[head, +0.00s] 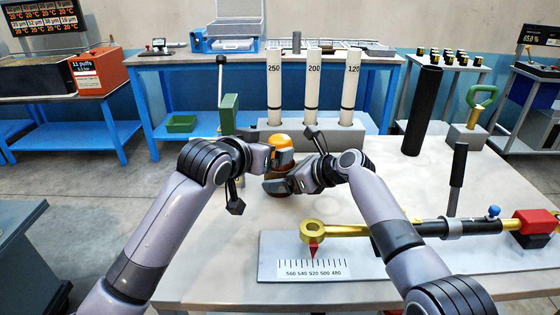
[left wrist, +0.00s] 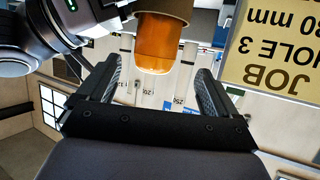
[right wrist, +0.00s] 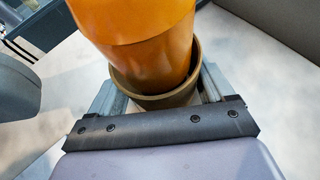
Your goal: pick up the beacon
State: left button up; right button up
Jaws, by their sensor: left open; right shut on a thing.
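The beacon (head: 279,141) is an orange dome on a brown ring-like base, in the middle of the head view, partly hidden by my grippers. My right gripper (head: 276,183) is shut on its brown base; the right wrist view shows the base (right wrist: 168,100) between the fingers and the orange body (right wrist: 145,40) rising from it. I cannot tell whether the beacon touches the table. My left gripper (head: 270,152) is open beside the orange dome. In the left wrist view, the dome (left wrist: 158,45) shows upside down between the spread fingers, with a clear gap on each side.
Behind the beacon, a grey block (head: 347,136) holds white tubes marked 250, 200 and 120. A green block (head: 229,114) stands left. A brass-ended tool (head: 313,231) lies on a scaled plate (head: 275,262) in front. A black cylinder (head: 422,110) stands right.

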aim_at(277, 148)
pick_arm(q)
jog(key=shift+d+x, duration=0.15)
jog(key=shift+x, duration=1.1)
jog(key=shift+d+x, duration=0.15)
jog(key=shift+x, duration=1.15)
jog(key=shift+s, duration=0.2)
jog(key=c, duration=1.4)
